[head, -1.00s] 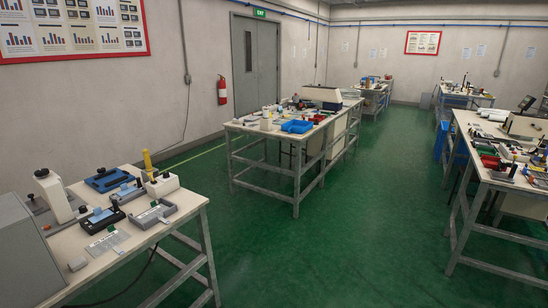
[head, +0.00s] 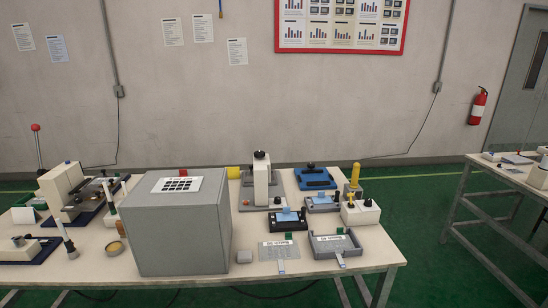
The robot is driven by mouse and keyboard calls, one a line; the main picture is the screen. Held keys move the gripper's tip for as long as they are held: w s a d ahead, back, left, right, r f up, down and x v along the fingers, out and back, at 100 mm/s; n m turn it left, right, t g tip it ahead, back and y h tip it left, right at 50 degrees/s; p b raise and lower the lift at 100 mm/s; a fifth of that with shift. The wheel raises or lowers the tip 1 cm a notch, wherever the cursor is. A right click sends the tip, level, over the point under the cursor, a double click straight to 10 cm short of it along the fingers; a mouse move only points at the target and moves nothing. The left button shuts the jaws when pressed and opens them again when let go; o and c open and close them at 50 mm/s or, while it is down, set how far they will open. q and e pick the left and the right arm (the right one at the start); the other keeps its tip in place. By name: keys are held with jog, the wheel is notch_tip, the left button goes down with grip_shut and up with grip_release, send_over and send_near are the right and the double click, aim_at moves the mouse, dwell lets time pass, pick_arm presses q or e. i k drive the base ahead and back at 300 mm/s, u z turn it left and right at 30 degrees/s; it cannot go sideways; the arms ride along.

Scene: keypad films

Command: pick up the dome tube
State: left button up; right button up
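I cannot tell for certain which thing is the dome tube. An upright yellow tube-like piece (head: 355,174) stands at the right end of the near table, behind a white box with a black knob (head: 362,212). A slim white upright piece (head: 68,238) stands on the left part of the table. A yellow piece (head: 233,173) shows behind the large grey box (head: 180,228), which hides part of the table. Neither of my grippers is in view.
The near table (head: 310,262) also bears a white press (head: 261,182), a blue fixture (head: 315,178), grey trays (head: 336,244) and a machine with a red-knobbed lever (head: 37,140) nearby. Another table (head: 490,190) stands at right. Green floor (head: 425,225) lies open between them.

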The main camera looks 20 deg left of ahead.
aim_at(67, 243)
jog(key=u, duration=0.85)
jog(key=i, duration=0.85)
jog(key=u, duration=0.5)
